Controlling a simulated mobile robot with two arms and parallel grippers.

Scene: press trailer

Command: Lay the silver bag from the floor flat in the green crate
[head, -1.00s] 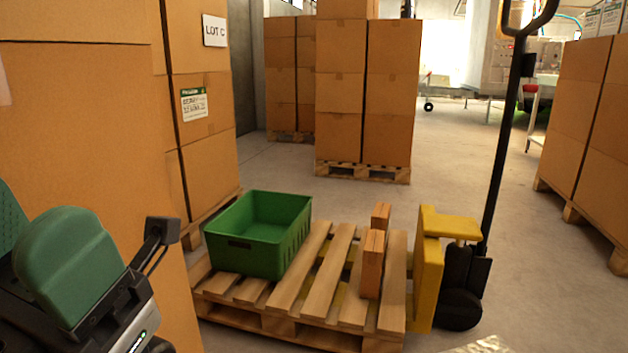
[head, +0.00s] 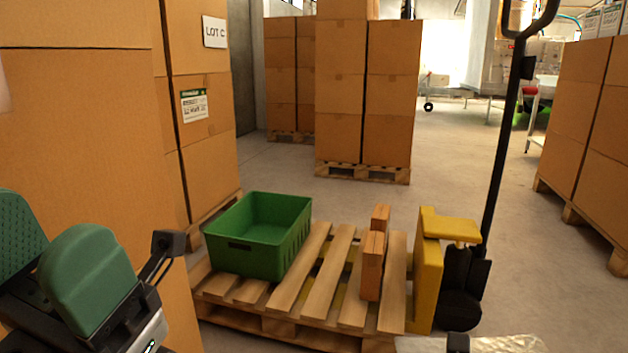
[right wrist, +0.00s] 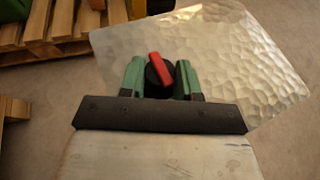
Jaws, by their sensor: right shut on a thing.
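The silver bag (right wrist: 225,60) is a shiny, dimpled sheet in the right wrist view. Its edge also shows at the bottom of the head view (head: 505,344). My right gripper (right wrist: 160,78) is shut on the bag's black round fitting with a red bar (right wrist: 161,70), between its two green fingers. The bag spreads out beyond the fingers. The green crate (head: 262,258) stands upright at the left end of the wooden pallet and looks empty. My left gripper (head: 65,265) is at the lower left, apart from the crate; its opening is not clear.
The pallet (head: 312,285) carries two small wooden blocks (head: 372,262) to the right of the crate. A yellow pallet truck (head: 428,275) with a tall black handle stands at its right end. Stacked cartons (head: 90,150) rise close on the left.

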